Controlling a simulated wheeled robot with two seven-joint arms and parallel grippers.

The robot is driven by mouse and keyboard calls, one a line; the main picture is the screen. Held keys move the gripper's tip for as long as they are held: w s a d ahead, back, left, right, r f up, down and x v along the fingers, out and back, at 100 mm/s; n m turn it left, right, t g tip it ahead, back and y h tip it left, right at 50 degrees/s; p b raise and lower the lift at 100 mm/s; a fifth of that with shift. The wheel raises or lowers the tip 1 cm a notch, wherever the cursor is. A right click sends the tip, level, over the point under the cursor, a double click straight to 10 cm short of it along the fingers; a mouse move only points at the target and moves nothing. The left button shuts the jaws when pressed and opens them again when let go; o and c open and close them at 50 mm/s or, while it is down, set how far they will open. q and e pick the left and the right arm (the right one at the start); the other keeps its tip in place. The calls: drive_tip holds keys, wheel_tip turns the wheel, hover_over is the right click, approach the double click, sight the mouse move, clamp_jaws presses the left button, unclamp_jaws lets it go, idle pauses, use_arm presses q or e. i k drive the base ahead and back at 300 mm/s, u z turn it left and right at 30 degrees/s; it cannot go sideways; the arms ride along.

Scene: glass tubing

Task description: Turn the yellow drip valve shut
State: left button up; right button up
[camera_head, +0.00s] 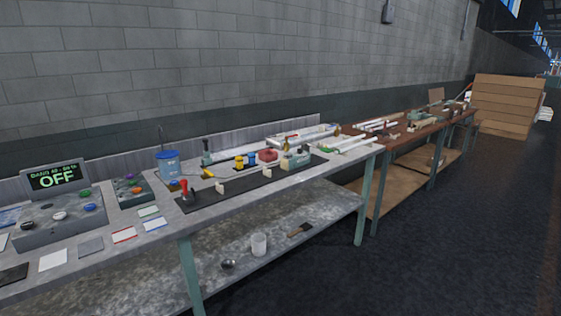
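The valve is too small to tell for certain. A small yellow piece (208,173) lies on the grey bench just right of a blue bucket (168,165). Neither of my grippers is in view.
A grey bench (105,258) runs along the block wall, with a dark mat (205,198) holding a red-handled tool (187,192). A control box with an "OFF" display (54,178) stands at left. A brown bench (432,127) stands beyond. The dark floor (440,240) at right is clear.

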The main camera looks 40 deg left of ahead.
sight(206, 171)
drive_tip(key=z, duration=0.2)
drive_tip(key=i, duration=1.4)
drive_tip(key=u, duration=0.75)
drive_tip(key=i, duration=0.95)
drive_tip(key=u, duration=0.85)
